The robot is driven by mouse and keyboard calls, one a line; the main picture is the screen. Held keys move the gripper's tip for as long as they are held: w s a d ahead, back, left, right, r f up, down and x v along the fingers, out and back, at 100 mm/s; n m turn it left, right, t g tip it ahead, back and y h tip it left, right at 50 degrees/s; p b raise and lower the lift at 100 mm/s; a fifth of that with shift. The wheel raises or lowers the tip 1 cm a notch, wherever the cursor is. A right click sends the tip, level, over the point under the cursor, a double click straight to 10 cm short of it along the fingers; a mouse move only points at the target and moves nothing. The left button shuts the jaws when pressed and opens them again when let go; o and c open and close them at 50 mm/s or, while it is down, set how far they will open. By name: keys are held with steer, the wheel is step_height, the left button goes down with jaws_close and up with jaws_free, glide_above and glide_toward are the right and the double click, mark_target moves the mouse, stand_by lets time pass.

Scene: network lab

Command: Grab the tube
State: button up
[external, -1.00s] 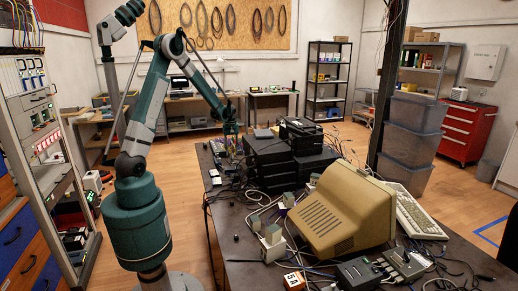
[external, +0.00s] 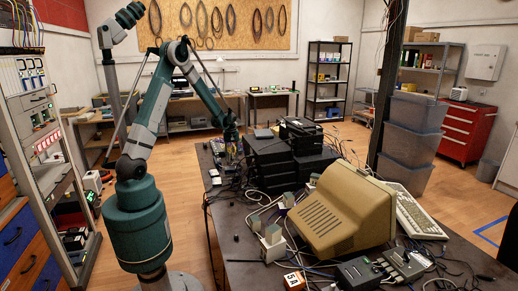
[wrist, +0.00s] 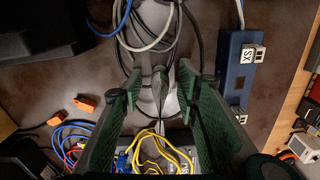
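My gripper (external: 231,140) is low over the far left end of the dark table in the external view. In the wrist view my gripper (wrist: 160,88) is open, with its green fingers apart. A pale grey rounded object (wrist: 149,104) lies below and between the fingers, with no visible grip on it. I cannot tell whether this is the tube. No other thing is clearly a tube, and the fingers hide part of the table.
A blue power strip (wrist: 235,70) lies right of the fingers. Yellow cables (wrist: 160,143) and orange connectors (wrist: 87,103) lie close by. Stacked black boxes (external: 282,155) stand right of my gripper, with a beige monitor (external: 340,212) nearer the camera.

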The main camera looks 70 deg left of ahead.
steer(key=shift+f, duration=0.4)
steer(key=c, duration=0.9)
